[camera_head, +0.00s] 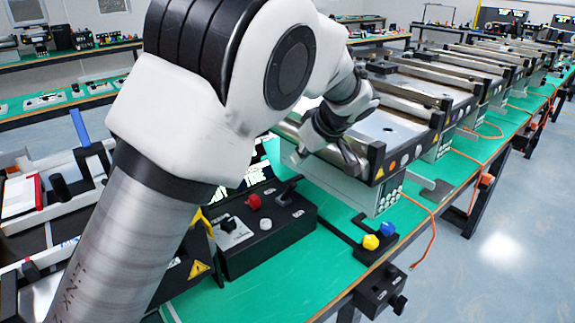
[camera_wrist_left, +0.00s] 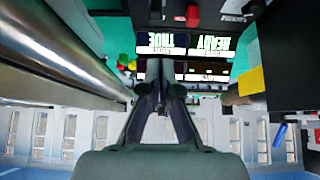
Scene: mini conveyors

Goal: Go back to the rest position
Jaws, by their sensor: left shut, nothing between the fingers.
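My left gripper (camera_head: 347,160) is shut and empty in the camera_head view. It hangs at the end of my white arm, beside the front end of the nearest mini conveyor (camera_head: 392,128). I cannot tell whether it touches the conveyor. My right gripper is in neither view.
A black control box (camera_head: 265,250) with a red knob (camera_head: 254,202) stands on the green table (camera_head: 300,287). A small box with yellow (camera_head: 370,242) and blue (camera_head: 387,229) buttons lies near its edge. More conveyors line the right back. Open floor (camera_head: 490,240) lies right.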

